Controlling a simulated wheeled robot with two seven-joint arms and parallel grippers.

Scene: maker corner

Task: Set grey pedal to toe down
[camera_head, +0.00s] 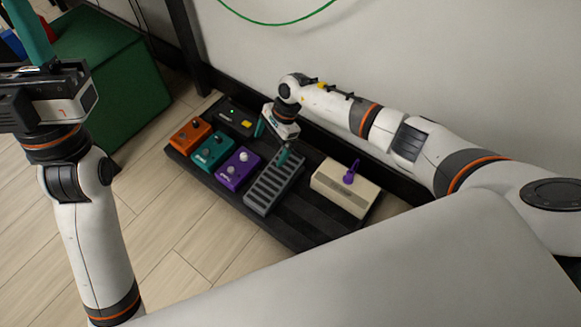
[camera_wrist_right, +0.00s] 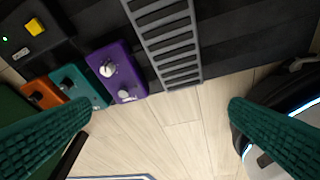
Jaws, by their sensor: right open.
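The grey pedal (camera_head: 272,185), a long plate with dark ribbed bars, sits on the black pedalboard (camera_head: 283,234), between a purple pedal and a cream box. It also shows at the top of the right wrist view (camera_wrist_right: 168,45). I cannot tell clearly which way its plate tilts. My right gripper (camera_head: 272,141) is open and empty above the far end of the grey pedal. Its two green fingers (camera_wrist_right: 160,122) are wide apart in the right wrist view. Part of my left gripper (camera_head: 38,45) shows at the upper left, one green finger visible, away from the board.
Orange (camera_head: 188,135), teal (camera_head: 212,151) and purple (camera_head: 238,168) pedals stand left of the grey one. A black box with a yellow button (camera_head: 233,117) is behind. The cream box (camera_head: 346,188) has a purple knob. A green case (camera_head: 107,82) stands left; wall behind.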

